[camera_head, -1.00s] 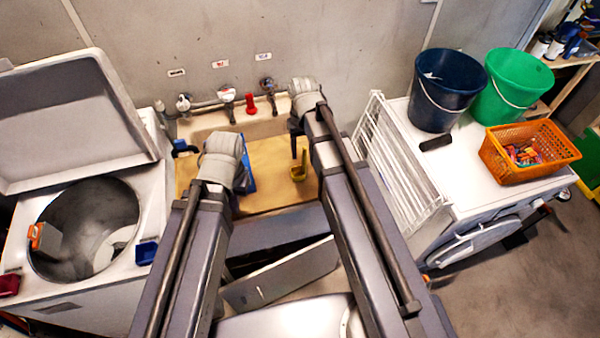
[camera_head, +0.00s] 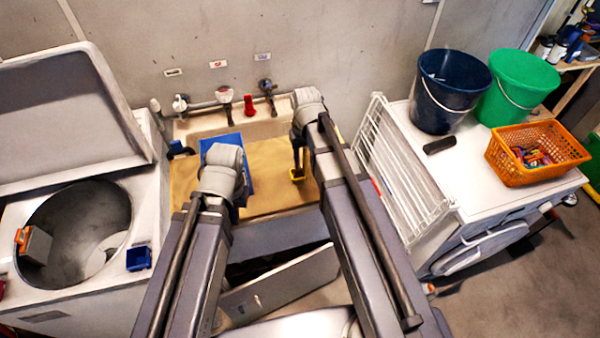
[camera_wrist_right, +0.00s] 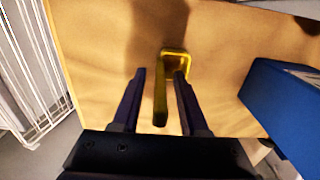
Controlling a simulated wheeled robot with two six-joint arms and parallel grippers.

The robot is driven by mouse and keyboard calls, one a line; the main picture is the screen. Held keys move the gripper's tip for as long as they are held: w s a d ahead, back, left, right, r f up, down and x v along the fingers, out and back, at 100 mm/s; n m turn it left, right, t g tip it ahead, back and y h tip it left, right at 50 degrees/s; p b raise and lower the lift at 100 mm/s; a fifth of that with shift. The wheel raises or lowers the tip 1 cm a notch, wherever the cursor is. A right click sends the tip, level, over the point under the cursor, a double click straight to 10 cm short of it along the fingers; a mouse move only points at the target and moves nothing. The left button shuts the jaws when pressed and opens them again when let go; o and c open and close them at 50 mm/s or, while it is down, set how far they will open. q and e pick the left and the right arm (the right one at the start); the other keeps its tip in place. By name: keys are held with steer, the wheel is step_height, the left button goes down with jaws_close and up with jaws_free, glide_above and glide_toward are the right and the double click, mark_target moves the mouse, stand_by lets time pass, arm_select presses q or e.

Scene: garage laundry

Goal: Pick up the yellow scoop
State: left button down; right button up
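The yellow scoop (camera_wrist_right: 176,65) lies on the tan board (camera_wrist_right: 90,40) in the right wrist view, its handle (camera_wrist_right: 160,103) pointing toward my gripper. My right gripper (camera_wrist_right: 162,88) is open, with one finger on each side of the handle; I see a gap on both sides. In the head view the scoop (camera_head: 297,179) is mostly hidden behind my right gripper (camera_head: 299,160). My left gripper (camera_head: 241,192) is mostly hidden by its own wrist, beside a blue box (camera_head: 238,151); I cannot tell whether it touches the box.
The blue box also shows in the right wrist view (camera_wrist_right: 280,105), right of the scoop. A white rack (camera_head: 395,170) stands right of the board. Taps (camera_head: 225,97) line the back wall. An open washer (camera_head: 75,235) is at left. Buckets (camera_head: 447,95) and an orange basket (camera_head: 535,155) stand at right.

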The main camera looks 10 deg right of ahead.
jaws_close()
stand_by(1.2)
